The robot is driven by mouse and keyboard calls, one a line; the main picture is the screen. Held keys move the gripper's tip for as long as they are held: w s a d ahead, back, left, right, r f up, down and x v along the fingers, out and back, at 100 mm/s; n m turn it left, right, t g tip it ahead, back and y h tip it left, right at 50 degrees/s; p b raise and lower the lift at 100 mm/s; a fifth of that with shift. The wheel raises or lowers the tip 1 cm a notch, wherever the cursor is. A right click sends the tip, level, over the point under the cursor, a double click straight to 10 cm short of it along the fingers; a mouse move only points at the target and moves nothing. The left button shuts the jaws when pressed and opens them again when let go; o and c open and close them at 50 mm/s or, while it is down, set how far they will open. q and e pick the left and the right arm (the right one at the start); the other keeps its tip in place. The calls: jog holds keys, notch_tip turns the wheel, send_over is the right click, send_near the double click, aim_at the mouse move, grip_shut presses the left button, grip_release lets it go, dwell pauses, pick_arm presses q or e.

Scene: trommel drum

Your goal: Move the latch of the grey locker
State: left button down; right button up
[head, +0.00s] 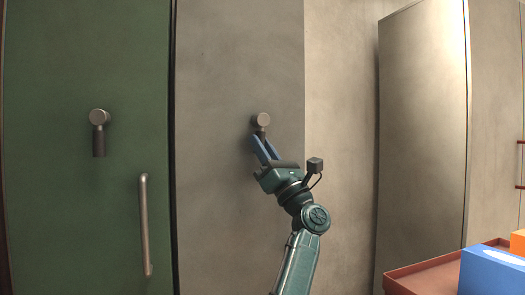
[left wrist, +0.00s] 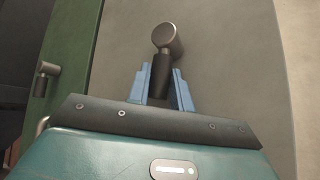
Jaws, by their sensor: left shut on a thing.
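The grey locker (head: 235,60) has a flat door right of the green one. Its latch (head: 262,119) has a round metal knob and a short dark lever hanging down from it. My left gripper (head: 265,150) has come up from below, and its blue fingers are shut on the lever. In the left wrist view the dark lever (left wrist: 160,80) sits between the two blue fingers, with the round knob above them. My right gripper is not in view.
A green door (head: 85,200) on the left has a similar latch (head: 99,118) and a vertical bar handle (head: 145,225). A tall grey panel (head: 420,130) stands at the right. A red tray (head: 425,278) with a blue box (head: 490,270) and an orange box (head: 518,242) is at the lower right.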

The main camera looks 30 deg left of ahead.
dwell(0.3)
pick_arm(q)
jog(key=c, duration=1.5)
grip_release()
jog(key=v, duration=1.3)
jog(key=shift+f, duration=0.1)
